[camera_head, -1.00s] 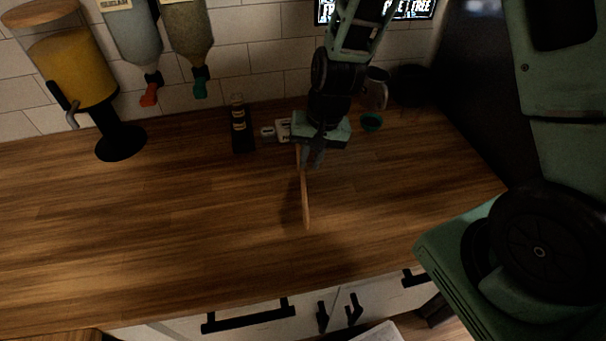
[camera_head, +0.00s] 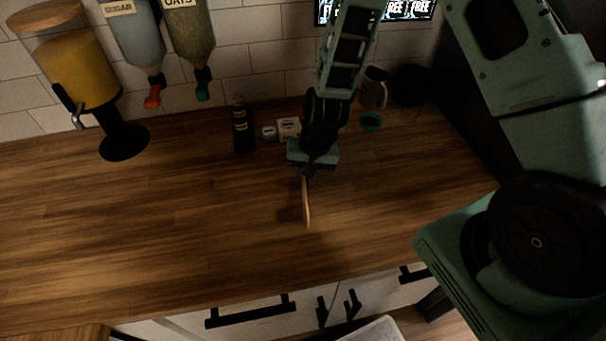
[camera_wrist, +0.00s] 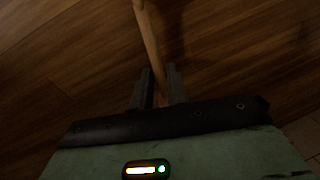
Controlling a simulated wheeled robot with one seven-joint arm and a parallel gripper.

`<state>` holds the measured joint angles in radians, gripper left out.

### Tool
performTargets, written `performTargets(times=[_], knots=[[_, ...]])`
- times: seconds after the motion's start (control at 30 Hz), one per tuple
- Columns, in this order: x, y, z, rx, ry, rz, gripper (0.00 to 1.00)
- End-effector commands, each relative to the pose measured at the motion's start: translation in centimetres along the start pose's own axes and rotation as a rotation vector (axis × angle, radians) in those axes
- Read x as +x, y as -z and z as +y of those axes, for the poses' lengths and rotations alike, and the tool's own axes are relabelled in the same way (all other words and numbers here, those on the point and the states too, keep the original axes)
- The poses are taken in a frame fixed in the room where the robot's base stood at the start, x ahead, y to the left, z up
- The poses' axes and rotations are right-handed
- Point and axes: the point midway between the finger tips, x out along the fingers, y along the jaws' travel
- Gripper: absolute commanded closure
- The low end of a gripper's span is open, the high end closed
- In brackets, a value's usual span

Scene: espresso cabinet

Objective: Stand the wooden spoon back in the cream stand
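The wooden spoon (camera_head: 307,204) is long, thin and light brown. It sticks out below my gripper (camera_head: 305,176) over the middle right of the counter. In the wrist view the spoon (camera_wrist: 148,38) runs between the two dark fingers of my gripper (camera_wrist: 160,78), which look shut on it. I cannot tell whether its lower end touches the wood. A small off-white block (camera_head: 288,127) at the back of the counter, left of my wrist, may be the cream stand. My arm is close beside it, and its top is too small to read.
A dark bottle (camera_head: 242,126) and a small white item (camera_head: 269,132) stand left of the block. A yellow dispenser (camera_head: 75,70) stands far left. The counter (camera_head: 150,220) is clear at left and front.

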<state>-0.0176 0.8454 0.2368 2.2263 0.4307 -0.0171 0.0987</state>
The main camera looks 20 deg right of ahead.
Motion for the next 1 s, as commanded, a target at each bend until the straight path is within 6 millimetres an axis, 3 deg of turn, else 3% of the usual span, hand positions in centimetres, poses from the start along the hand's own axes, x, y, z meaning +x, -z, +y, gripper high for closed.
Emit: performTargets(times=[0.13, 0.2, 0.67, 1.0], knots=[[0.0, 0.0, 0.0, 0.0, 0.0, 0.001, 0.84], [0.0, 0.0, 0.0, 0.0, 0.0, 0.001, 1.0], [-0.4, 0.1, -0.1, -0.001, 0.001, 0.003, 1.0], [-3.9, 0.1, -0.8, -0.003, 0.001, 0.006, 1.0]])
